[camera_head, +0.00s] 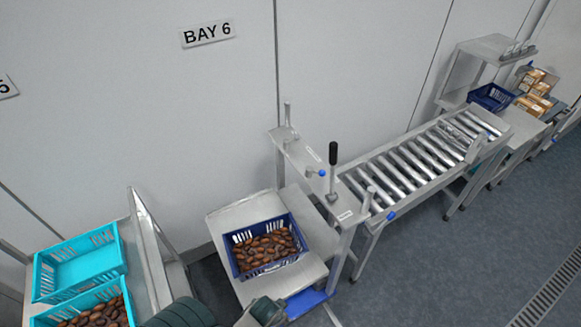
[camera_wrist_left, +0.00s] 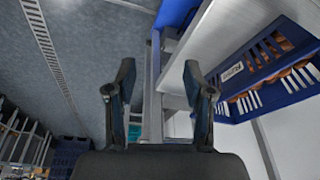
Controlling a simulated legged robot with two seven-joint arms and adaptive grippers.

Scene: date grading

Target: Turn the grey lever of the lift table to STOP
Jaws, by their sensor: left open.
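The lift table (camera_head: 230,218) stands at the lower middle of the head view and bears a dark blue crate (camera_head: 240,270) of brown dates. On the frame beside it is an upright lever with a black grip (camera_head: 333,153), next to a small blue-knobbed part (camera_head: 316,173). A small blue-tipped handle (camera_head: 391,215) sits lower right. I cannot tell which is the grey lever, nor read its marks. My left gripper (camera_wrist_left: 160,90) is open and empty in its wrist view. The crate (camera_wrist_left: 240,106) shows to its right there, apart from the fingers. My right gripper is not in view.
A roller conveyor (camera_head: 420,160) runs to the upper right, with another blue crate (camera_head: 491,97) at its far end. Turquoise crates (camera_head: 80,265), one empty and one with dates, stand at the left. The floor (camera_head: 450,270) at the lower right is clear.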

